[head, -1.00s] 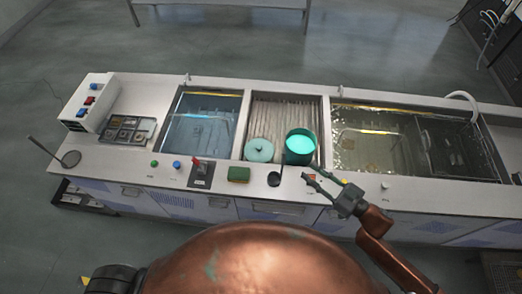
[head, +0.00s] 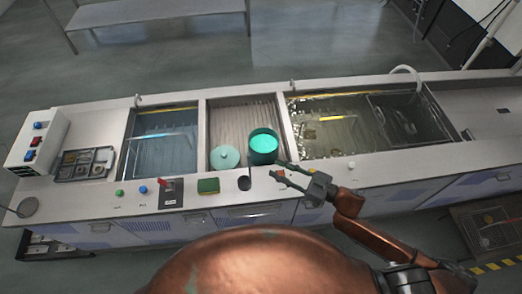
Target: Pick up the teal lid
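The teal lid (head: 225,158) is a round, pale disc with a small knob. It lies flat on the ribbed drain section between the two tanks. A teal pot (head: 264,147) with a bright teal inside stands just to its right. My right gripper (head: 281,176) comes in from the right, with its two fingers apart and nothing between them. It is in front of and to the right of the pot, over the front edge of the counter, apart from the lid. My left gripper is not in view.
A water tank (head: 125,150) lies left of the ribbed section (head: 240,110), and a larger tank (head: 360,151) lies right. Along the front edge are a green sponge (head: 208,186), a dark cup (head: 244,183) and a red switch (head: 168,186). A parts tray (head: 85,164) sits at left.

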